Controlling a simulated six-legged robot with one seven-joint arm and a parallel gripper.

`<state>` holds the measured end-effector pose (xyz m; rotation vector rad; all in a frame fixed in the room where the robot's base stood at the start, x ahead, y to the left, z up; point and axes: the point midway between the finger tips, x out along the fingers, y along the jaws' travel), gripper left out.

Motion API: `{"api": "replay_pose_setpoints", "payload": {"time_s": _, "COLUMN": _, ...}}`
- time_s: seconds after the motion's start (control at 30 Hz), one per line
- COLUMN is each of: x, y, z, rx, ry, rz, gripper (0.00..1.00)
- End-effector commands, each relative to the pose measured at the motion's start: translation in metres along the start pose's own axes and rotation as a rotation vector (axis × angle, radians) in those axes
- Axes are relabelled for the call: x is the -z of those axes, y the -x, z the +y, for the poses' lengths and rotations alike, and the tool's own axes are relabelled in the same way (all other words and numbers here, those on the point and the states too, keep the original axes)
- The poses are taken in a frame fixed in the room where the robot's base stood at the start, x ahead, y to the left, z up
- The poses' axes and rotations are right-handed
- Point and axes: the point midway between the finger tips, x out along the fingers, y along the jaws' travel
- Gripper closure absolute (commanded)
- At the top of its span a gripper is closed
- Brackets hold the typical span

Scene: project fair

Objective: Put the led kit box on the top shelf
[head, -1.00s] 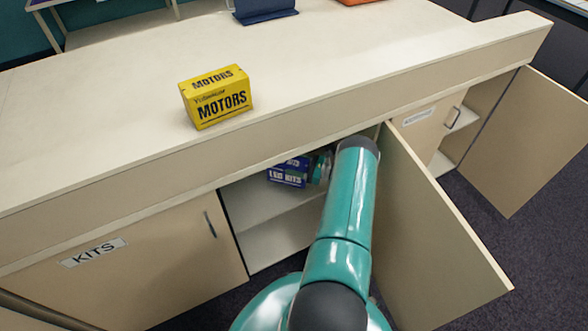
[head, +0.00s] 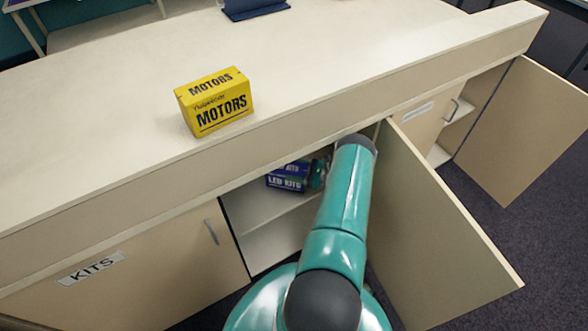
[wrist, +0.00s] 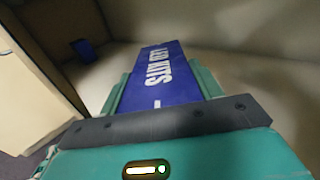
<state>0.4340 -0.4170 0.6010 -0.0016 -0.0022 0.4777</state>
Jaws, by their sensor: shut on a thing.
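The led kit box is blue with white "LED KITS" lettering. In the head view the led kit box (head: 287,183) is inside the open cupboard, over the upper shelf (head: 262,210), partly hidden by my arm. In the wrist view the led kit box (wrist: 160,75) lies between the fingers of my gripper (wrist: 155,90), which is shut on it. I cannot tell whether the box touches the shelf. In the head view my gripper is mostly hidden behind my arm at the cupboard opening.
The open cupboard door (head: 435,225) stands close to the right of my arm. A closed door labelled KITS (head: 130,280) is at left. A yellow MOTORS box (head: 215,103) stands on the counter (head: 110,130). Another open door (head: 520,130) is at far right. A small blue object (wrist: 84,50) shows in the wrist view.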

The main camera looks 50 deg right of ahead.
Motion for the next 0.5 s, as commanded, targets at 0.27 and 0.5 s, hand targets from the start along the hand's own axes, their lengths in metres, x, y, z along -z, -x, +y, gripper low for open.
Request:
{"api": "replay_pose_setpoints", "payload": {"time_s": 0.27, "x": 0.0009, "y": 0.0011, "z": 0.0005, "rx": 0.0, "ry": 0.0, "rz": 0.0, "gripper": 0.15}}
{"api": "replay_pose_setpoints", "payload": {"time_s": 0.5, "x": 0.0004, "y": -0.0003, "z": -0.0003, "rx": 0.0, "ry": 0.0, "rz": 0.0, "gripper": 0.15}}
